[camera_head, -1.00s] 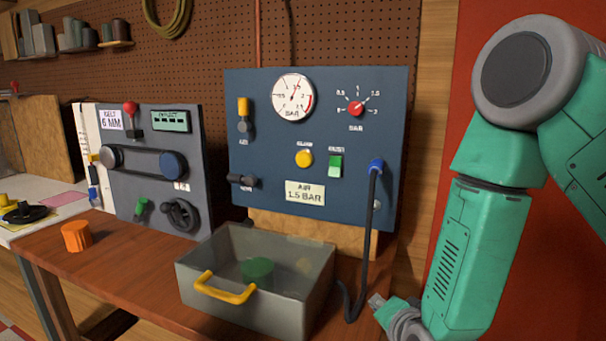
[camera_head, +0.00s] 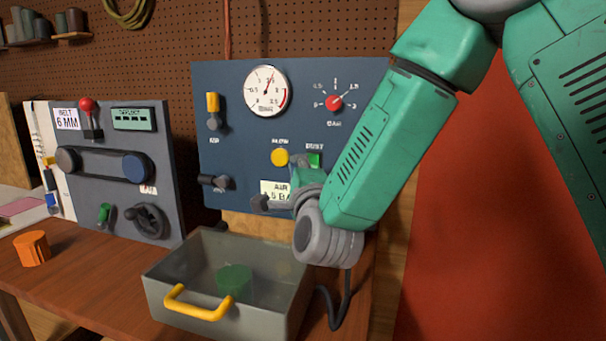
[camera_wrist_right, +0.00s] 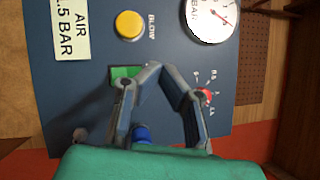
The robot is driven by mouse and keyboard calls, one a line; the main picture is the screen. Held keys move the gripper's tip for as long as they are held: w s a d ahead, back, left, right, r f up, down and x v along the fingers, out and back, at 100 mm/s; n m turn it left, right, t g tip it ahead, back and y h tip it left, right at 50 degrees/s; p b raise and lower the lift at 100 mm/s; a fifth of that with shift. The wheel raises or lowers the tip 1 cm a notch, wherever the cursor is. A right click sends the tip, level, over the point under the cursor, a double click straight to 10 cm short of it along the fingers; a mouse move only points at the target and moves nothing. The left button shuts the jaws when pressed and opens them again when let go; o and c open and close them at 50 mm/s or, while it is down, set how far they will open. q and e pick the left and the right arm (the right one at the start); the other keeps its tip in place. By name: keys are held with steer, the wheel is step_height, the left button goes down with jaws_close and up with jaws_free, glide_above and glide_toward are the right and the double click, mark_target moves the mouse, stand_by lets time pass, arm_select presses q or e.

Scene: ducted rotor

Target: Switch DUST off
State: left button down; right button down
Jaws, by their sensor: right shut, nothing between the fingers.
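The DUST switch is a green rocker (camera_head: 314,160) on the blue panel (camera_head: 225,90), right of the yellow BLOW button (camera_head: 280,157). The wrist view shows part of the green rocker (camera_wrist_right: 122,72) beside my fingers, with the yellow button (camera_wrist_right: 129,25) above it. My right gripper (camera_head: 303,161) is in front of the panel at the switch, its fingertips (camera_wrist_right: 160,68) together and empty. The gripper partly covers the switch, so its position is unclear. I cannot tell whether the fingertips touch it. My left gripper is out of view.
A red-pointer dial (camera_head: 334,103) and a gauge (camera_head: 265,90) sit above the switch. A blue plug (camera_wrist_right: 142,132) is close below my fingers. A grey bin (camera_head: 160,290) with a yellow handle stands below the panel. The belt panel (camera_head: 120,195) is at left.

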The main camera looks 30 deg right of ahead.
mark_target(313, 164)
steer(key=shift+w, duration=0.1)
steer(key=w+d+f+b, duration=0.1)
steer(key=w+d+f, duration=0.2)
steer(key=w+d, duration=0.2)
steer(key=shift+d+f, duration=0.4)
steer(key=shift+d, duration=0.2)
steer(key=shift+b, duration=0.35)
stand_by(1.0)
steer(key=shift+w+d+f, duration=0.1)
steer(key=shift+w+d, duration=0.1)
steer(key=shift+w+d+f+b, duration=0.2)
steer(key=shift+w+d+b, duration=0.05)
steer(key=shift+d+b, duration=0.1)
stand_by(0.7)
steer(key=shift+a, duration=0.1)
steer(key=shift+s+a+r, duration=0.45)
steer(key=shift+s+a, duration=0.1)
steer(key=shift+a, duration=0.05)
